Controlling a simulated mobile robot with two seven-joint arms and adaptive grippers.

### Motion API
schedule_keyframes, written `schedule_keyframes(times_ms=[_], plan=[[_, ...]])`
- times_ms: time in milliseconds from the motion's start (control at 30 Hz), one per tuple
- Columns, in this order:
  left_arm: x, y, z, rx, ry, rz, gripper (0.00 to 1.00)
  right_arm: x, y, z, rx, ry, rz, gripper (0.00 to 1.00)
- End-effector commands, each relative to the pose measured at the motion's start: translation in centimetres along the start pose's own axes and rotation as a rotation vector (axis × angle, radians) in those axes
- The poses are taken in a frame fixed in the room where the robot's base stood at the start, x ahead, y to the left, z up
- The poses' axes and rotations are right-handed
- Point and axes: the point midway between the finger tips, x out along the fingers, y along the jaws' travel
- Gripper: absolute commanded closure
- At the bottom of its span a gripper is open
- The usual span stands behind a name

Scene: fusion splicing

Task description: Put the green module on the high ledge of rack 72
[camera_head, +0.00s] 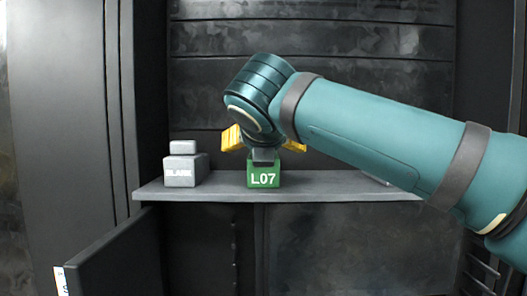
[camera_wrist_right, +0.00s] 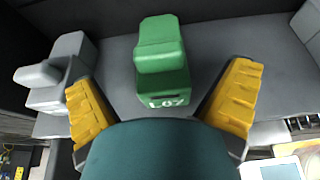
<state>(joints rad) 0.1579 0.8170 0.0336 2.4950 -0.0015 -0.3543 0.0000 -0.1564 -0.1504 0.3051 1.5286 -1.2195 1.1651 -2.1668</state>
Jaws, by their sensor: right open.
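The green module (camera_head: 264,180), marked L07, sits upright on a grey ledge (camera_head: 325,187) inside a dark rack. In the head view its upper part is hidden by my right gripper (camera_head: 264,143), which hangs just above it with its yellow fingers spread wide. In the right wrist view the green module (camera_wrist_right: 162,65) shows its raised top block and its label. There my right gripper (camera_wrist_right: 163,88) is open, with one finger on each side of the module and clear gaps to both. My left gripper is in neither view.
A grey module (camera_head: 181,172) marked BLANK stands on the ledge left of the green one. A grey block (camera_wrist_right: 308,22) shows at the right wrist view's upper right. An open dark door (camera_head: 112,258) stands below left. My right arm covers the ledge's right part.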

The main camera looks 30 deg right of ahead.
Motion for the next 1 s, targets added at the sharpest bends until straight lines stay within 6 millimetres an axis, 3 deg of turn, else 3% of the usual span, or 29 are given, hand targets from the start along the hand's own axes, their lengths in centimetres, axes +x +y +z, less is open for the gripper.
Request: schedule_keyframes(times_ms=[200,400,1000], plan=[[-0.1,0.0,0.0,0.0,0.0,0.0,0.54,-4.2,0.1,0.0,0.0,-0.001,0.002,0.0],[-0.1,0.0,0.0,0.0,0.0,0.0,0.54,-6.3,0.1,0.0,0.0,0.0,0.002,0.0],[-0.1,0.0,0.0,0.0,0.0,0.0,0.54,-6.6,0.0,0.0,0.0,0.0,0.0,0.0]])
